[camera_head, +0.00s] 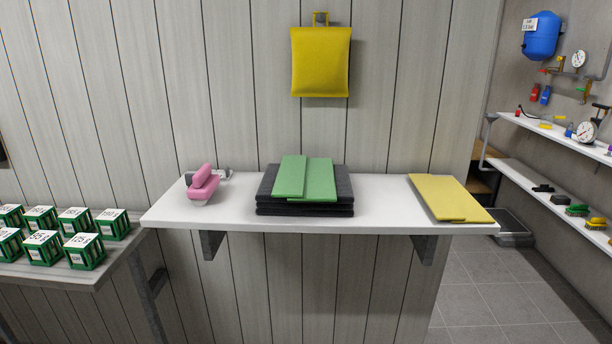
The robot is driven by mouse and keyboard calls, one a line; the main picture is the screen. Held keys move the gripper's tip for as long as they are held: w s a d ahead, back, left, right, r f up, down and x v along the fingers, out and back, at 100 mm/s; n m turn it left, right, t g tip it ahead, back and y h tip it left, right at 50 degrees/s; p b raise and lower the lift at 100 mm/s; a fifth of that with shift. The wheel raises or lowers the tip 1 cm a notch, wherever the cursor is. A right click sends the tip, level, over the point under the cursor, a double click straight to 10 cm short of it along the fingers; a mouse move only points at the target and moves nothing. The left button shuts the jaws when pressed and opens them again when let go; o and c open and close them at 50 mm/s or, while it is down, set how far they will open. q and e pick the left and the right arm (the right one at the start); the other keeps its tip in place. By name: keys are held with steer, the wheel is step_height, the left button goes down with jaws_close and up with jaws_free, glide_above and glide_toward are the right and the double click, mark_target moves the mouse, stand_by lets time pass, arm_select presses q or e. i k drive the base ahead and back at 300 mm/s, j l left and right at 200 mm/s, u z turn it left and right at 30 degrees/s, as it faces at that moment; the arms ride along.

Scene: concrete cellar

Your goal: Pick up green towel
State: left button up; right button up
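The green towel (306,179) is folded flat and lies on top of a stack of dark grey folded towels (304,208). The stack sits in the middle of a white wall shelf (376,214). Neither of my grippers shows in the head view.
A pink object (203,184) stands at the shelf's left end. Several green-white boxes (84,251) stand on a lower table at left. Bare shelf flanks the stack.

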mark_target(300, 178)
steer(key=i+j+z, duration=0.15)
steer(key=z, duration=0.3)
steer(key=j+z, duration=0.45)
steer(key=i+j+z, duration=0.15)
steer(key=j, duration=0.25)
steer(key=j+z, duration=0.1)
steer(key=j, duration=0.35)
steer(key=i, duration=0.05)
